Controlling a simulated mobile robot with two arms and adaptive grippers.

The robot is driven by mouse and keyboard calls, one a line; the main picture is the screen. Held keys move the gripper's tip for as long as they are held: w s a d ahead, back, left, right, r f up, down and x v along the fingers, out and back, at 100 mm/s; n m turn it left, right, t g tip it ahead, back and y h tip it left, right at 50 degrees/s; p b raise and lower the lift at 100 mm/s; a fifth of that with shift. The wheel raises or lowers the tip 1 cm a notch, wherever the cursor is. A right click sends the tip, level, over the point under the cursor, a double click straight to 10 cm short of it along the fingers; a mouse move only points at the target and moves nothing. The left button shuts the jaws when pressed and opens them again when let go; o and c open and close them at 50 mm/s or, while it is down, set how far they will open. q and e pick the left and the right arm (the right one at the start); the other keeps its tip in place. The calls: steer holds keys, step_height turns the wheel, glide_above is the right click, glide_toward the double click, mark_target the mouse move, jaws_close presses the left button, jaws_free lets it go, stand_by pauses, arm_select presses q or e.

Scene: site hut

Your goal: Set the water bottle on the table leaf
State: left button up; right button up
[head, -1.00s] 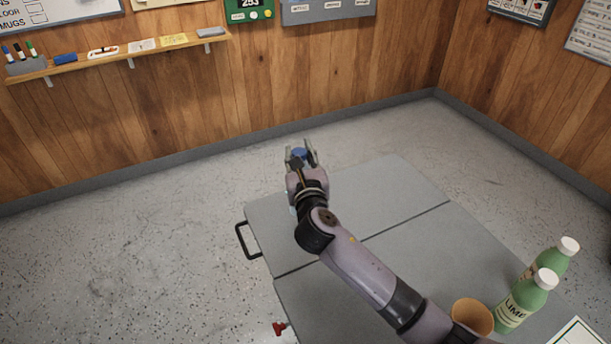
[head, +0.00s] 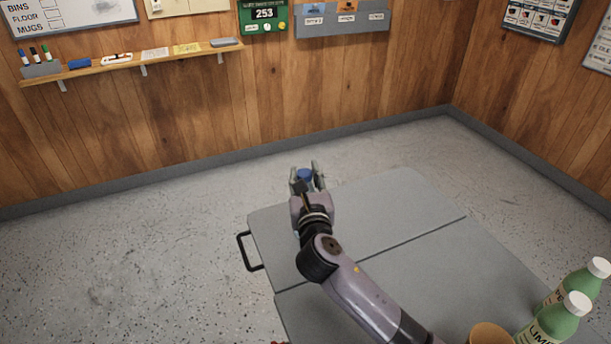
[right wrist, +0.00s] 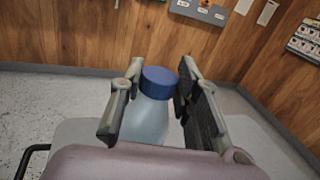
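The water bottle, pale and see-through with a blue cap (head: 305,175), is at the far part of the grey table leaf (head: 385,200). It also shows upright in the right wrist view (right wrist: 150,115). My right gripper (head: 306,178) has one finger on each side of the bottle, close against its body, and appears shut on it. My wrist hides most of the bottle in the head view, and its base is hidden in both views. I cannot tell whether it touches the leaf. My left gripper is out of view.
A seam separates the leaf from the nearer tabletop (head: 400,285). A black handle (head: 243,252) sticks out at the left edge. Two green bottles (head: 553,325) and an orange-brown cup (head: 490,335) stand at the near right. Most of the leaf is bare.

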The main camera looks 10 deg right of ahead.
steer(key=o, duration=0.3)
steer(key=shift+s+r, duration=0.1)
steer(key=shift+r, duration=0.05)
steer(key=shift+s+a+p, duration=0.2)
steer(key=shift+s+p, duration=0.5)
steer(key=shift+s, duration=1.25)
steer(key=shift+s+a+p, duration=0.2)
steer(key=shift+s+p, duration=0.55)
steer(key=shift+s, duration=1.25)
steer(key=shift+s+a+p, duration=0.2)
steer(key=shift+s+p, duration=0.5)
steer(key=shift+s, duration=1.25)
